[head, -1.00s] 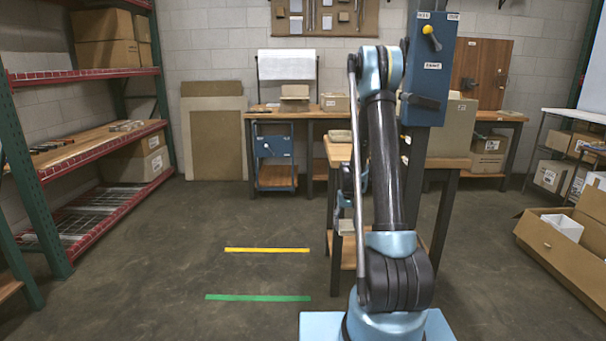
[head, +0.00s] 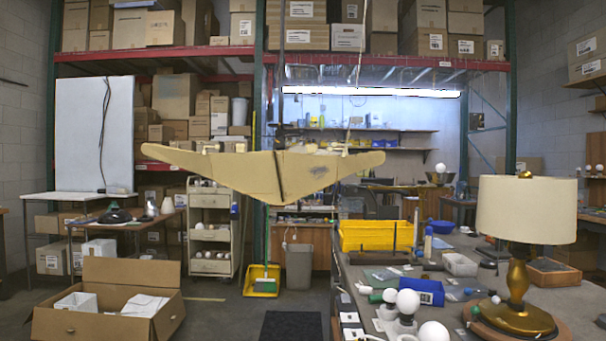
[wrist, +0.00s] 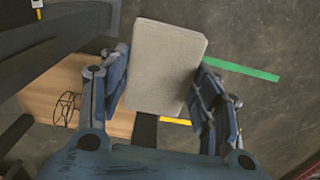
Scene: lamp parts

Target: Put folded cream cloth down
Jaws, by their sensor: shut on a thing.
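The folded cream cloth (wrist: 165,62) is a flat, pale block with rounded corners in the wrist view. My gripper (wrist: 162,88) is shut on it, with one blue-grey finger along each side. The cloth is held above the floor, beside a wooden surface at the lower left. The near end of the cloth lies between the fingers. Neither my gripper nor the cloth shows in the head view now.
Below the cloth are a wooden surface (wrist: 50,97), a dark frame and green tape (wrist: 240,70) on the floor. The head view shows a crowded workbench with a lamp (head: 527,210), a yellow bin (head: 375,236) and an open carton (head: 108,300) on the floor.

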